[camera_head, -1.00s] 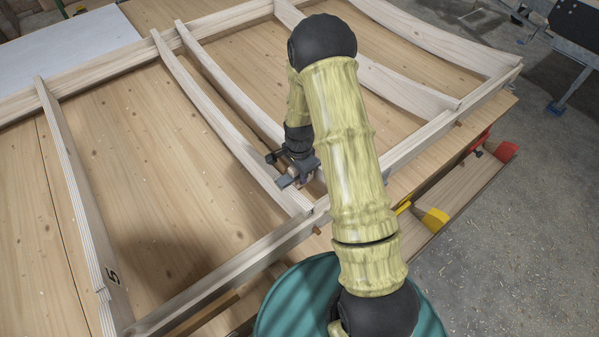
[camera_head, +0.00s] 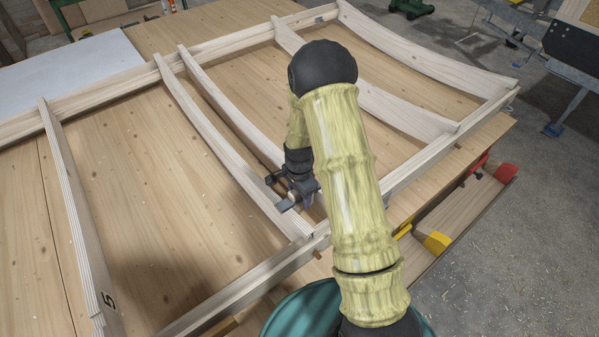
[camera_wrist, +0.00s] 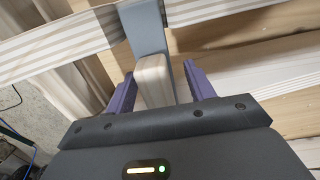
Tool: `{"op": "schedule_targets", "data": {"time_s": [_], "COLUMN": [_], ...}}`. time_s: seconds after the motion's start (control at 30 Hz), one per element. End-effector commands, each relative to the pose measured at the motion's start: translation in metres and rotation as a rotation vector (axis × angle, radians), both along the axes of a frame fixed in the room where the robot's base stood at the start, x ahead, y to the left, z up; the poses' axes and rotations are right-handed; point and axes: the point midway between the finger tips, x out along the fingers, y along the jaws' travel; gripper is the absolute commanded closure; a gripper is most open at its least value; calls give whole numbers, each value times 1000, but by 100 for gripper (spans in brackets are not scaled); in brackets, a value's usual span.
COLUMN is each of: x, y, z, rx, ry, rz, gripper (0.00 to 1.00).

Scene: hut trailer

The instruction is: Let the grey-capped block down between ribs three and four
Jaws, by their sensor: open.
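In the wrist view a pale wooden block (camera_wrist: 153,82) stands between my gripper's two purple fingers, with small gaps on each side. A grey piece (camera_wrist: 147,28) lies directly beyond it, and I cannot tell whether it is the block's cap. My gripper (camera_wrist: 158,76) is open around the block. In the head view my gripper (camera_head: 304,198) is low at the near ends of two closely spaced ribs, the left one (camera_head: 222,148) and the right one (camera_head: 235,112). My arm hides the block there, and its seating depth cannot be told.
A rib marked 5 (camera_head: 78,215) stands to the left. Further ribs (camera_head: 415,115) stand to the right. The near rail (camera_head: 235,288) and far rail (camera_head: 105,82) bound the frame on the wooden table. Yellow (camera_head: 437,241) and red (camera_head: 506,173) clamp parts lie beyond the right edge.

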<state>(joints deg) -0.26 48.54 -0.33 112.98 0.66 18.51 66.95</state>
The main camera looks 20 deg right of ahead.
Motion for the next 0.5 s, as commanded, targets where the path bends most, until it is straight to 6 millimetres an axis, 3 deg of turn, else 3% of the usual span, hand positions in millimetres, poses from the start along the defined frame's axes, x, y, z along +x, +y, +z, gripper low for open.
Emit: {"op": "schedule_targets", "data": {"time_s": [0.5], "x": [1], "y": [0], "z": [90], "rx": [0], "ry": [-7], "rz": [1], "gripper": [46]}}
